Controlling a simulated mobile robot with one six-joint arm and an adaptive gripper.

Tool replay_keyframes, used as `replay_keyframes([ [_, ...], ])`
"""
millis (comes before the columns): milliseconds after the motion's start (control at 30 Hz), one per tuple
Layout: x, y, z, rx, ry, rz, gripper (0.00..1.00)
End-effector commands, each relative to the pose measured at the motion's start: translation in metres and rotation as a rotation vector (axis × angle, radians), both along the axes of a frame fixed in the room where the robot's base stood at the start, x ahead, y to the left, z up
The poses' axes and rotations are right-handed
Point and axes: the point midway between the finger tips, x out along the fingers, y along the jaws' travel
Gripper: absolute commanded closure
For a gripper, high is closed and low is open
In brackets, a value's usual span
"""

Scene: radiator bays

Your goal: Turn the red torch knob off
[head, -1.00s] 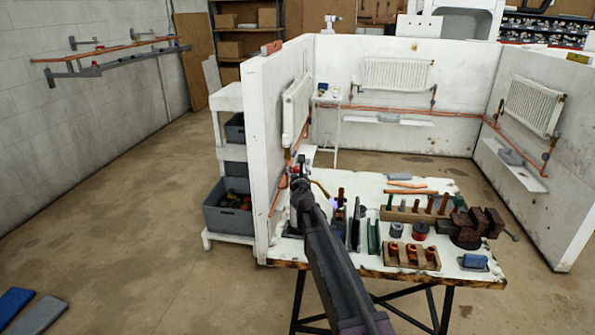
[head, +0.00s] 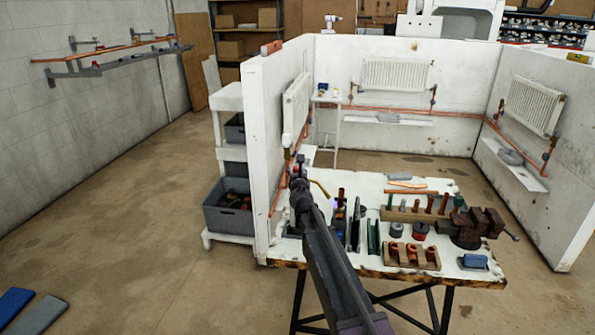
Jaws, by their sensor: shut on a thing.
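The torch stands at the left end of the white workbench (head: 440,183). Its curved brass tube (head: 321,189) shows just right of my gripper, and a small blue-violet glow (head: 333,203) sits below and right of the tube's bend. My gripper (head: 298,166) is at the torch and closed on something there. It and my arm cover most of the torch body.
A white partition wall (head: 262,130) stands close on the left of my gripper. Right of my arm are green upright plates (head: 374,238), wooden racks of copper fittings (head: 412,256) and a rusty vise (head: 478,225). The floor at left is mostly clear.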

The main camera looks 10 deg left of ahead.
Motion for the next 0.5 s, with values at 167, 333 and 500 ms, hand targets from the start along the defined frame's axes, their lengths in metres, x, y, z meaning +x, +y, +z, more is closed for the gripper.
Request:
replay_keyframes([
  [167, 0.0003, 0.0014, 0.0000, -0.001, 0.000, -0.061, 1.00],
  [333, 0.0008, 0.0019, 0.0001, -0.001, 0.000, -0.155, 1.00],
  [500, 0.0013, 0.0029, 0.0001, -0.001, 0.000, -0.273, 1.00],
])
